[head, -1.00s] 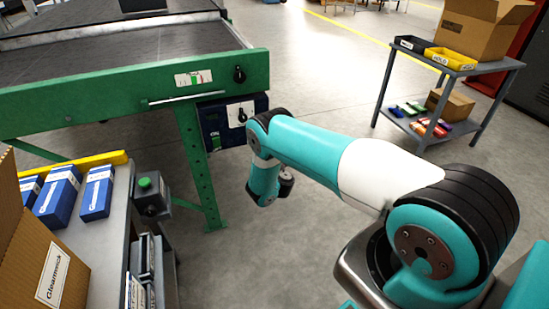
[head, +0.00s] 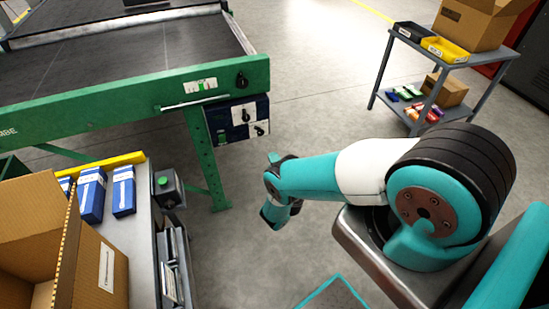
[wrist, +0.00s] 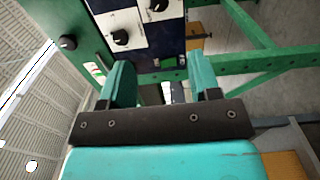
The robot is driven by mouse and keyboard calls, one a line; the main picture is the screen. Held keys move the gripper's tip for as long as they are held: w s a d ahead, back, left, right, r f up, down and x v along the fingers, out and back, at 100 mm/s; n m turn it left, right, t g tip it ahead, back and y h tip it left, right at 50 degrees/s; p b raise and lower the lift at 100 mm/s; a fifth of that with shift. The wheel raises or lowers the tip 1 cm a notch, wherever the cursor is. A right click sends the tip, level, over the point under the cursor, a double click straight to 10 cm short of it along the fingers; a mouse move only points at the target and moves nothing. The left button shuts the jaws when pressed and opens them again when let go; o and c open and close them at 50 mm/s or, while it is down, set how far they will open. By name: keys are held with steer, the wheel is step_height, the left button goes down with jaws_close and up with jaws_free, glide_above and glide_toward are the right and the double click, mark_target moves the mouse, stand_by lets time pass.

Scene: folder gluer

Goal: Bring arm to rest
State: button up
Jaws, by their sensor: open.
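My arm (head: 320,176) reaches leftward from its base at the right of the head view, with its wrist part (head: 277,213) bent down over open floor. My gripper (wrist: 161,78) shows in the wrist view with its two teal fingers spread apart and nothing between them. Behind the fingers are the blue and white control panel (wrist: 128,30) and the green frame (wrist: 265,62) of the machine. The fingertips cannot be made out clearly in the head view.
The green-framed conveyor (head: 120,104) stands at the back left, with its control box (head: 237,118) near my wrist. A bench (head: 146,235) with blue cartons (head: 92,195) and an open cardboard box (head: 90,270) is front left. A grey cart (head: 478,62) stands back right. Floor between is clear.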

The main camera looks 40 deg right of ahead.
steer(key=shift+s+a, duration=0.1)
steer(key=shift+s, duration=0.2)
stand_by(0.4)
